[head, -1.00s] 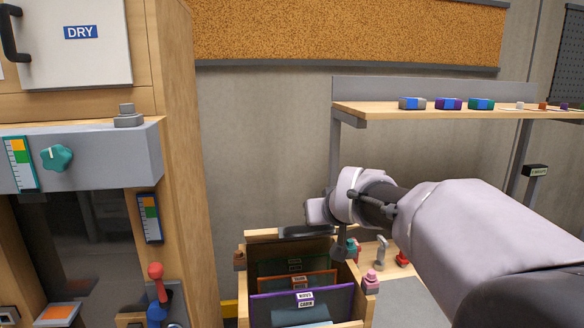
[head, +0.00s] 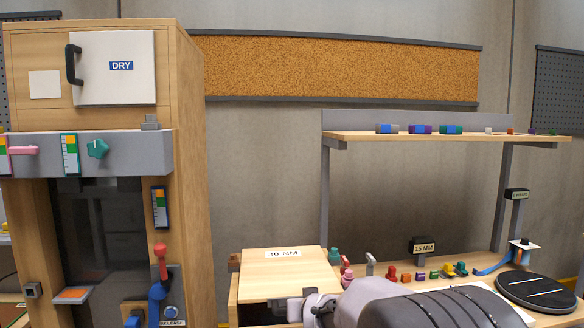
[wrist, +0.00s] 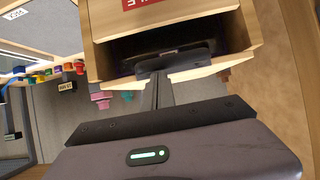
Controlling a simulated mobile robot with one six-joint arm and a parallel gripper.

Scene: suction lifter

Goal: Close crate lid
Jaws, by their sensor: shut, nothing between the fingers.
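The crate (head: 233,300) stands low in the middle of the head view, mostly cut off by the bottom edge and my arm. Its wooden lid (head: 283,275), with a white label, is swung down over the top and looks near level. In the wrist view a dark gap shows in the crate (wrist: 110,50), between a wooden panel with a red label and a wooden edge. A dark handle bar (wrist: 175,57) lies there. My gripper (wrist: 158,85) is shut and empty, its fingertips close to that bar; I cannot tell whether they touch.
A tall wooden cabinet (head: 190,120) with a DRY door stands at the left. A shelf (head: 440,138) holds small blocks behind. Several coloured pegs (head: 392,274) and a black round plate (head: 535,290) are on the bench to the right.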

